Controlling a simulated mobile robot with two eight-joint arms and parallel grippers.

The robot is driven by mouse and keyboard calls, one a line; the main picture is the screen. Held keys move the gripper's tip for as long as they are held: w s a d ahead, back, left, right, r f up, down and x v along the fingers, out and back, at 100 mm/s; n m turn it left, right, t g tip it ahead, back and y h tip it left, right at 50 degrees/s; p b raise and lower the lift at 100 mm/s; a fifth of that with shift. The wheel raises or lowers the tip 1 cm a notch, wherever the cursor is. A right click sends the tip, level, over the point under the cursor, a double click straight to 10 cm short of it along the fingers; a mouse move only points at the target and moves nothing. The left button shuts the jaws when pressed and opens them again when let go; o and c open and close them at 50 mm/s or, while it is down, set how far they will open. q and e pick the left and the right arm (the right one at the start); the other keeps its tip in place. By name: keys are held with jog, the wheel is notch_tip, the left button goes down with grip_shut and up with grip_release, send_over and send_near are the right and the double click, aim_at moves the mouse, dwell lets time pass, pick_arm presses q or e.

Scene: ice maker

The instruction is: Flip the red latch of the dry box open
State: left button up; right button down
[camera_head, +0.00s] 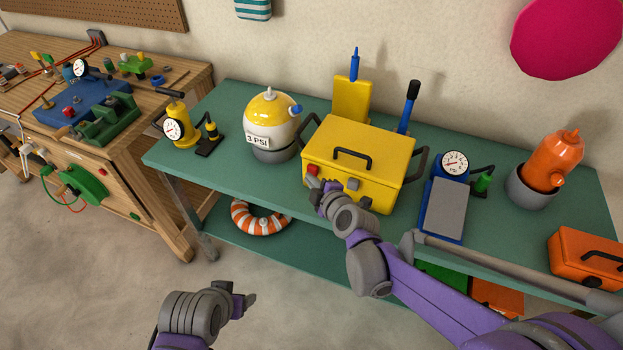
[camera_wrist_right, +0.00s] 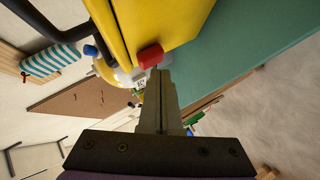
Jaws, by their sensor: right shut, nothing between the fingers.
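The yellow dry box (camera_head: 373,146) stands on the green table with a black handle on its lid. Its small red latch (camera_head: 312,169) is at the left of the front face; a grey latch (camera_head: 352,184) is further right. My right gripper (camera_head: 314,183) is shut and empty, its tips just below the red latch. In the right wrist view, the closed fingers (camera_wrist_right: 158,75) point at the red latch (camera_wrist_right: 150,56) on the yellow box (camera_wrist_right: 185,22); tips and latch look very close, and I cannot tell if they touch. My left gripper (camera_head: 246,299) is low over the floor, apart from the table; its jaw state is unclear.
The green table (camera_head: 222,183) also holds a yellow-white dome (camera_head: 270,116) left of the box, a blue gauge device (camera_head: 446,200) to its right, and an orange bottle (camera_head: 560,156). A wooden workbench (camera_head: 150,130) stands at left. An orange case (camera_head: 585,258) sits at right.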

jog(key=shift+r, duration=0.1)
pick_arm(q)
jog(key=shift+w+r+p, duration=0.15)
jog(key=shift+r+p, duration=0.5)
jog(key=shift+r, duration=0.05)
pick_arm(e)
jog(key=shift+r, duration=0.75)
